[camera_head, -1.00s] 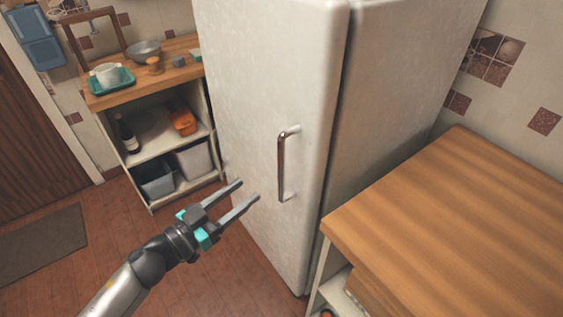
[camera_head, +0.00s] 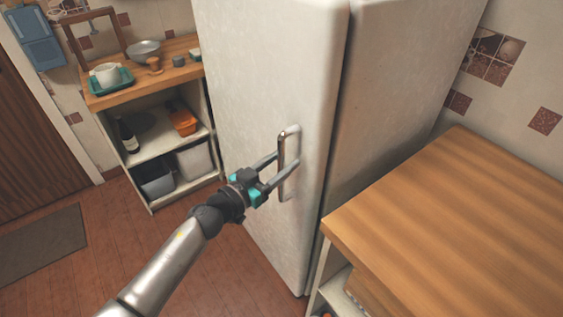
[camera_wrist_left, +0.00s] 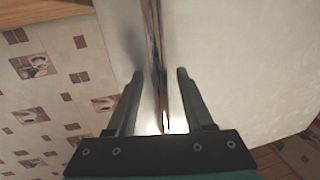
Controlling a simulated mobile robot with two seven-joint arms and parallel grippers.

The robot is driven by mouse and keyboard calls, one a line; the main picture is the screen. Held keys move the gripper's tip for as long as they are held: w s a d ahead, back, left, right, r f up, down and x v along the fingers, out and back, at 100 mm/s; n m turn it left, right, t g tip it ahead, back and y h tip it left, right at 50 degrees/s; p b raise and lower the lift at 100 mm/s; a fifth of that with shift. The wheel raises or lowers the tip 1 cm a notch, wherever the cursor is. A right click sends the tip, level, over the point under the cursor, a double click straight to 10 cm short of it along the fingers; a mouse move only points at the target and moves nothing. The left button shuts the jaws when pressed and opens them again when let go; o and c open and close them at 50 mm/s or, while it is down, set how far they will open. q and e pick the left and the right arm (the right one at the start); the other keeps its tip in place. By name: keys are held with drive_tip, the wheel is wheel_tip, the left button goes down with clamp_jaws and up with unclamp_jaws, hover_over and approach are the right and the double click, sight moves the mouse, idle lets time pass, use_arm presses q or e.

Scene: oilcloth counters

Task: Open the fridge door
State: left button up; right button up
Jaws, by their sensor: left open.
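The tall white fridge (camera_head: 400,90) stands in the middle of the head view, and its door (camera_head: 265,70) looks shut. A metal upright bar handle (camera_head: 282,178) is on the door near its right edge. My left gripper (camera_head: 287,162) is at the handle, with its open fingers on either side of the bar. In the left wrist view the open fingers (camera_wrist_left: 160,75) point at the fridge front, with the handle (camera_wrist_left: 165,118) showing as a bright strip between them. Whether a finger touches the bar is unclear. My right gripper is not in view.
A wooden counter (camera_head: 460,220) stands close by at the right. A shelf unit (camera_head: 150,208) at the left holds a teal tray (camera_head: 110,84), a bowl (camera_head: 144,50) and bins. The red tiled floor (camera_head: 180,255) before the door is clear.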

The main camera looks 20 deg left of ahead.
use_arm(q)
drive_tip(key=shift+c, duration=0.2)
clamp_jaws()
idle(1.3)
